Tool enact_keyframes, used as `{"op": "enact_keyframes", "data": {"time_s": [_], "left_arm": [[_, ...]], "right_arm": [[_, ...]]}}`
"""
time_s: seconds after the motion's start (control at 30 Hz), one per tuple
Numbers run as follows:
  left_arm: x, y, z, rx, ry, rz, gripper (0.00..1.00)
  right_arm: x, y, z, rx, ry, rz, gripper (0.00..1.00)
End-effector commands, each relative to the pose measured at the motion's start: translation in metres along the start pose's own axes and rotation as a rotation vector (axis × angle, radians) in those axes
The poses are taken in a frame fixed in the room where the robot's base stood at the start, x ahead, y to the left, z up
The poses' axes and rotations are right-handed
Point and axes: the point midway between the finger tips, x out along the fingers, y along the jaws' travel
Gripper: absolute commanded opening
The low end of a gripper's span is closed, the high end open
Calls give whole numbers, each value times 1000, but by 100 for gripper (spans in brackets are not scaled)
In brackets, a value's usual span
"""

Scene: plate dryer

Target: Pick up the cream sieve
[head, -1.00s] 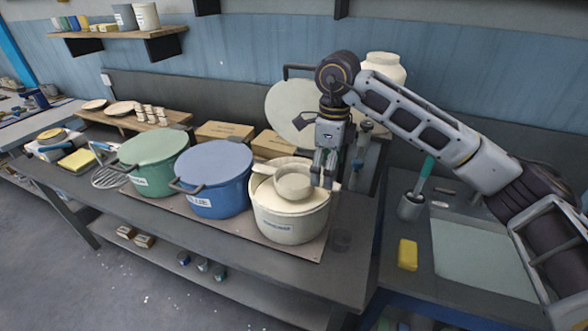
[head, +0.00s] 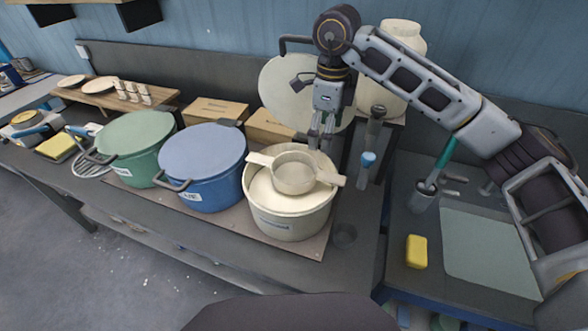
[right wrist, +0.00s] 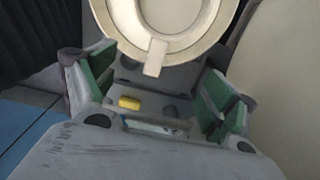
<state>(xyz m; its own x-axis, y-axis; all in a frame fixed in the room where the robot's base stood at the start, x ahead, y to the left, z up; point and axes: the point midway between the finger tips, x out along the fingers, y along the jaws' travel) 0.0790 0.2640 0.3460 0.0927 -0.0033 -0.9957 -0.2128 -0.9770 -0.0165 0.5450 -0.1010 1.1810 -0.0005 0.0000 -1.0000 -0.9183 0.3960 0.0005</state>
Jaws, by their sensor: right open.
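The cream sieve (head: 293,174) is a round shallow bowl with two flat handles. It rests across the open top of the cream pot (head: 287,222). In the right wrist view, its rim (right wrist: 106,14) and one handle (right wrist: 156,58) show at the top; the handle points into the space between my fingers. My right gripper (head: 320,143) points down, just above and behind the sieve's right side. Its green-padded fingers (right wrist: 158,95) are apart and hold nothing. Whether they touch the handle cannot be told, but a gap shows in the head view. My left gripper is out of view.
A blue pot (head: 203,170) and a green pot (head: 137,150) stand left of the cream pot. A round cream lid (head: 290,92) stands upright behind it.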

Motion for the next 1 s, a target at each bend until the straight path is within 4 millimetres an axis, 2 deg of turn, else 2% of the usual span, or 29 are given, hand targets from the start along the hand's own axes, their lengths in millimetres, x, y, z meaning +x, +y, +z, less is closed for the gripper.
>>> {"op": "enact_keyframes", "data": {"time_s": [0.37,1.0], "left_arm": [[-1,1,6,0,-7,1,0],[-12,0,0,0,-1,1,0]], "right_arm": [[8,0,0,0,0,0,86],[81,0,0,0,1,1,86]]}}
